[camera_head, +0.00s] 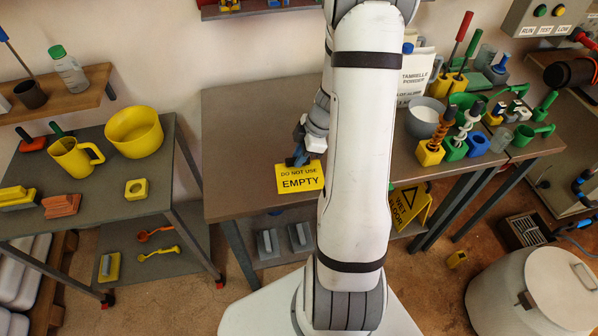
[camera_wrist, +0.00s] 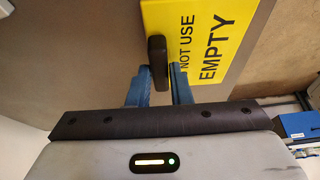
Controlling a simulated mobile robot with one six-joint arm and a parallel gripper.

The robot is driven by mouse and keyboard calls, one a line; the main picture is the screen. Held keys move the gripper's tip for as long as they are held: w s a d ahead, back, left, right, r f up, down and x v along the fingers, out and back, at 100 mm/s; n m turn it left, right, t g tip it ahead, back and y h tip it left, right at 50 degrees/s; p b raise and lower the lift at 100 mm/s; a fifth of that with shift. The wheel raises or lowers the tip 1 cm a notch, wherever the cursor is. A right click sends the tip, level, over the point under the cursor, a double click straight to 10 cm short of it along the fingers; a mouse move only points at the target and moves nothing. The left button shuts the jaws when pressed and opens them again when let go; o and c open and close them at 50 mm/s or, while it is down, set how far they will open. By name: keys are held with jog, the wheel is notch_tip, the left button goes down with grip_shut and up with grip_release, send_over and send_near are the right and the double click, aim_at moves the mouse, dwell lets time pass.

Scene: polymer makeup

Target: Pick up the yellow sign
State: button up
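The yellow sign (camera_head: 300,178), with black text reading "DO NOT USE EMPTY", is at the front of the middle table in the head view. It also shows in the wrist view (camera_wrist: 222,22), at the top right. A black, rounded grip-like piece (camera_wrist: 157,62) is at the sign's edge. My gripper (camera_head: 298,158) is at the sign's top edge. In the wrist view its blue fingers (camera_wrist: 159,72) are on both sides of the black piece, very close to it or touching. I cannot tell whether they are clamped on it, or whether the sign rests on the table.
The middle table (camera_head: 240,130) is clear to the left of the sign. A yellow wet-floor sign (camera_head: 408,205) stands below. A left table holds a yellow jug (camera_head: 72,158) and a yellow bowl (camera_head: 134,130).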

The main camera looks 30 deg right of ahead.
grip_shut()
